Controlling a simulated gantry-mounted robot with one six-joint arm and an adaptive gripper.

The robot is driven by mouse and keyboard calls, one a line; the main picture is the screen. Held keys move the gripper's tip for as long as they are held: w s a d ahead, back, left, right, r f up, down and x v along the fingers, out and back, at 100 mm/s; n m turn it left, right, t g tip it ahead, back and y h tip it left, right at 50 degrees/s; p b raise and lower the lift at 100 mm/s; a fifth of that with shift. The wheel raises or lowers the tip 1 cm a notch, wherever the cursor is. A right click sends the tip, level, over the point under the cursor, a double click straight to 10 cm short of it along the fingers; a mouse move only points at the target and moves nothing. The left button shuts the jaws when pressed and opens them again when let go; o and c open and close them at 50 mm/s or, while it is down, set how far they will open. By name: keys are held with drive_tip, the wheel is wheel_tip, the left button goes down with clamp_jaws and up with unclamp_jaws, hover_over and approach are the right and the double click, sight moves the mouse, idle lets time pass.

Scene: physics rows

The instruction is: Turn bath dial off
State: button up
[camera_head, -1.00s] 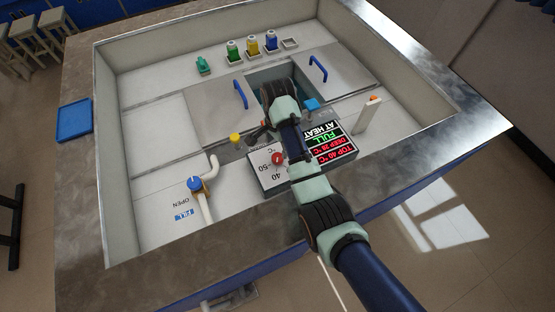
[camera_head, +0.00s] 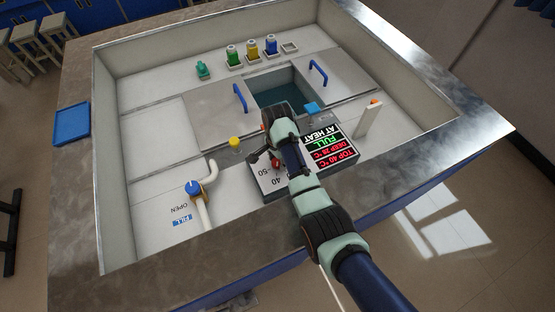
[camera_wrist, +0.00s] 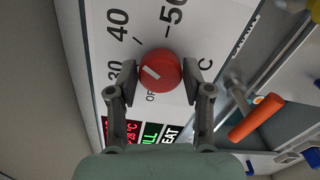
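The bath dial is a round red knob (camera_wrist: 160,70) with a white pointer mark, on a white panel (camera_head: 268,182) printed with temperature numbers and "OFF". In the wrist view the mark lies on the knob's left half, towards the area between 30 and 40. My gripper (camera_wrist: 160,80) is open, one finger on each side of the knob, with small gaps visible; I cannot tell whether either finger touches. In the head view my gripper (camera_head: 264,160) hides most of the knob.
A lit display (camera_head: 330,147) sits right of the dial panel. A blue-handled valve (camera_head: 194,188) and a yellow knob (camera_head: 235,142) are to the left. An open water bath (camera_head: 285,85) lies behind, between blue-handled lids. An orange-tipped white lever (camera_head: 368,118) stands right.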

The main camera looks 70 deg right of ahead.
drive_tip(key=c, duration=0.6)
drive_tip(key=shift+r+n+p, duration=0.15)
drive_tip(key=shift+n+p, duration=0.25)
drive_tip(key=shift+p, duration=0.05)
drive_tip(key=shift+n+p, duration=0.55)
drive_tip(key=shift+n, duration=0.05)
drive_tip(key=n+p, duration=0.1)
drive_tip(key=n, duration=0.1)
drive_tip(key=shift+n+p, duration=0.3)
drive_tip(key=n+p, duration=0.2)
drive_tip(key=n, duration=0.4)
drive_tip(key=n+p, duration=0.1)
drive_tip(key=n, duration=0.5)
drive_tip(key=shift+n, duration=0.3)
drive_tip(key=n+p, duration=0.1)
drive_tip(key=n, duration=0.5)
drive_tip(key=shift+n, duration=0.3)
